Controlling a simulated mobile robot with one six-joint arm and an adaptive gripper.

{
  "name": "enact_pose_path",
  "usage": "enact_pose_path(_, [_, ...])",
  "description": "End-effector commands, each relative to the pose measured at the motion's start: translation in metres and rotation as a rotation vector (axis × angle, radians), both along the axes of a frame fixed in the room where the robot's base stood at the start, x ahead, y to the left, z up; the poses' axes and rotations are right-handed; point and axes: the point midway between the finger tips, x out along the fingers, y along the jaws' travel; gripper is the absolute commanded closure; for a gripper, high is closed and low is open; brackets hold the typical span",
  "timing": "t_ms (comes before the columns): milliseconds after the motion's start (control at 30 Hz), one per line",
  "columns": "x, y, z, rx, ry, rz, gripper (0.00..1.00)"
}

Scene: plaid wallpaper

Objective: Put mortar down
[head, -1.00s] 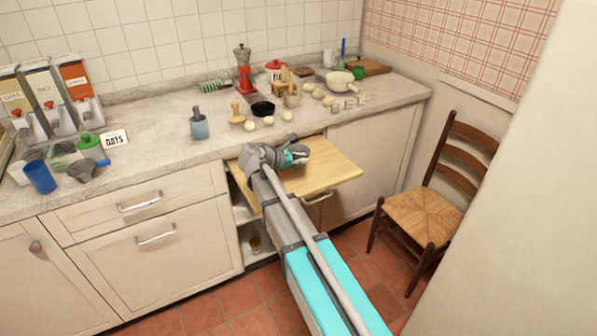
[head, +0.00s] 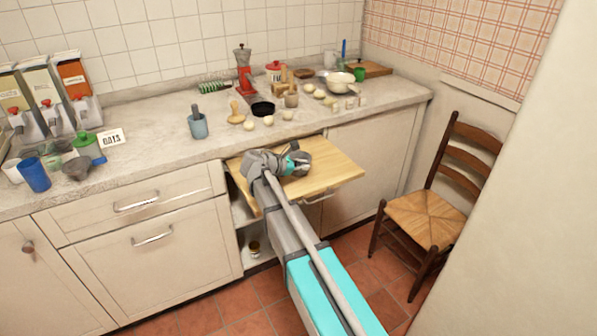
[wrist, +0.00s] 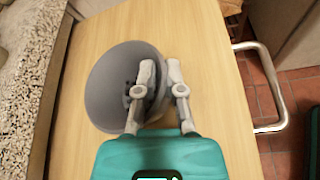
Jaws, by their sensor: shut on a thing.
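The mortar (wrist: 103,83) is a grey, round, bowl-shaped thing in the wrist view, seen from above over the pale wooden pull-out board (wrist: 205,60). My gripper (wrist: 160,72) is shut on the mortar's right wall, with the fingers at its rim. In the head view my gripper (head: 300,164) is over the middle of the pull-out board (head: 335,168), and the arm hides part of the board. Whether the mortar's base touches the board cannot be told.
A wooden chair (head: 430,210) stands at right. The board's right part is clear.

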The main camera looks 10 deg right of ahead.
Motion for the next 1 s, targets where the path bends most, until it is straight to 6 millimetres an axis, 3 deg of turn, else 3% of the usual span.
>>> enact_pose_path(467, [0.0000,-0.0004,-0.0038,-0.002,-0.001,-0.001,1.00])
enact_pose_path(500, [0.0000,-0.0003,-0.0046,0.000,0.000,0.000,0.86])
enact_pose_path(700, [0.0000,-0.0004,-0.0041,0.000,0.000,0.000,0.53])
enact_pose_path(1000, [0.0000,-0.0004,-0.0040,0.000,0.000,0.000,0.53])
